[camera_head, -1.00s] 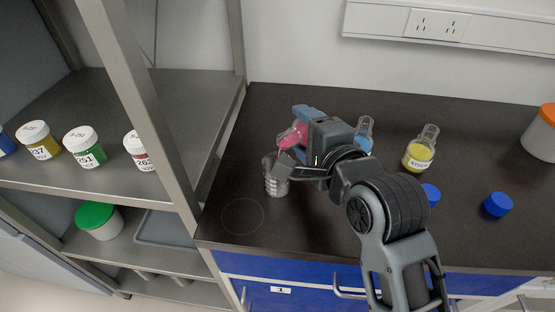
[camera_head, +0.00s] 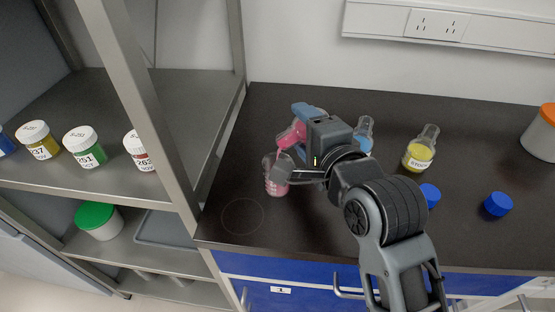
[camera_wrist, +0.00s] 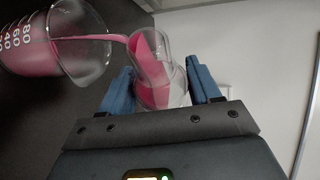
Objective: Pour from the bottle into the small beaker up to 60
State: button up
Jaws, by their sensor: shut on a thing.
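The bottle of pink liquid (camera_head: 290,136) is tilted in my gripper (camera_head: 310,112), which is shut on it. In the wrist view the bottle (camera_wrist: 158,80) sits between the blue fingers of my gripper (camera_wrist: 163,88), and a pink stream runs from its mouth into the beaker. The small beaker (camera_head: 276,182) stands on the bench just left of my gripper, partly covered by it. In the wrist view the beaker (camera_wrist: 60,45) shows pink liquid and white marks 80, 60, 40; the level cannot be read surely against them.
A yellow stock bottle (camera_head: 420,153) and a blue-filled bottle (camera_head: 364,134) stand right of my gripper. Two blue caps (camera_head: 497,204) lie on the bench (camera_head: 330,235). A shelf post (camera_head: 160,110) rises at left, with jars behind it. A faint circle (camera_head: 242,217) marks clear bench in front.

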jog(key=shift+s+a+r+n+t, duration=0.1)
jog(key=shift+r+n+t, duration=0.5)
jog(key=shift+n, duration=0.3)
dwell(2.7)
jog(key=shift+s+a+f+n+b, duration=0.15)
jog(key=shift+f+n+b, duration=0.15)
jog(key=shift+n+b, duration=0.55)
dwell(1.0)
